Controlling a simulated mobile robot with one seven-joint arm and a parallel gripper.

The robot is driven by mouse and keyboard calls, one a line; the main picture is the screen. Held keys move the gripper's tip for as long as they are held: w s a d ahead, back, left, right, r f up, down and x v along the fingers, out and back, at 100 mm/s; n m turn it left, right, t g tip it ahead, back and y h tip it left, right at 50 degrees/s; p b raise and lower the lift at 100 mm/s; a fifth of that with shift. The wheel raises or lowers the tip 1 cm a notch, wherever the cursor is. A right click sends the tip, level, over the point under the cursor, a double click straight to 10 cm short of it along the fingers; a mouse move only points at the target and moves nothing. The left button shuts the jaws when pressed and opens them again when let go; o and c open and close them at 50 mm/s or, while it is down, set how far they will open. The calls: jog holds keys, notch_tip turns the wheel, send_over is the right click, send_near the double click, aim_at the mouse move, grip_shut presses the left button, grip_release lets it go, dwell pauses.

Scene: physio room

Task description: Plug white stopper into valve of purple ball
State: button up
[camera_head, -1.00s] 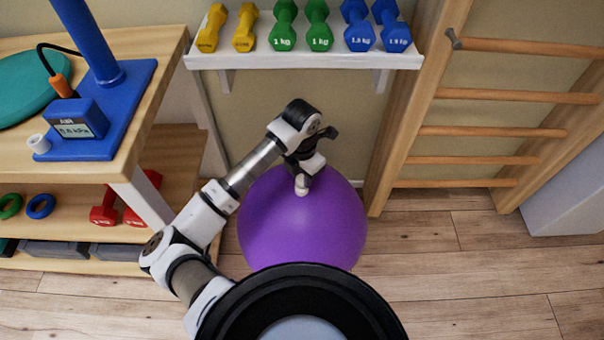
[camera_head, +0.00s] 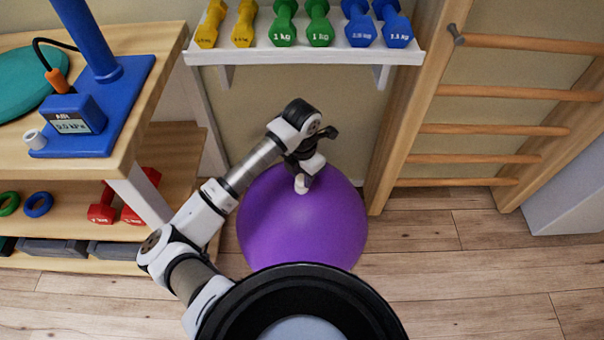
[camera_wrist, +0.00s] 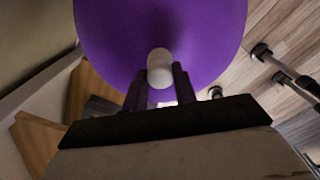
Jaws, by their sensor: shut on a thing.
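The purple ball (camera_head: 300,232) rests on the floor below the wall shelf; it also fills the top of the wrist view (camera_wrist: 205,30). My gripper (camera_head: 302,177) points down at the upper part of the ball. In the wrist view my gripper (camera_wrist: 160,84) is shut on the white stopper (camera_wrist: 160,62), with a dark finger on each side. The stopper shows as a small pale end (camera_head: 301,187) against the ball in the head view. I cannot tell whether it touches the ball. The valve is not visible.
A wooden bench (camera_head: 110,178) with a blue pump stand (camera_head: 128,110) and a small white ring (camera_head: 34,139) is at left. A white shelf (camera_head: 300,55) with dumbbells hangs above the ball. Wooden wall bars (camera_head: 485,130) stand at right.

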jog(key=shift+f+b, duration=0.3)
jog(key=o, duration=1)
jog(key=shift+o, duration=0.2)
jog(key=shift+r, duration=0.15)
jog(key=shift+r+p, duration=1.8)
jog(key=shift+r, duration=1.6)
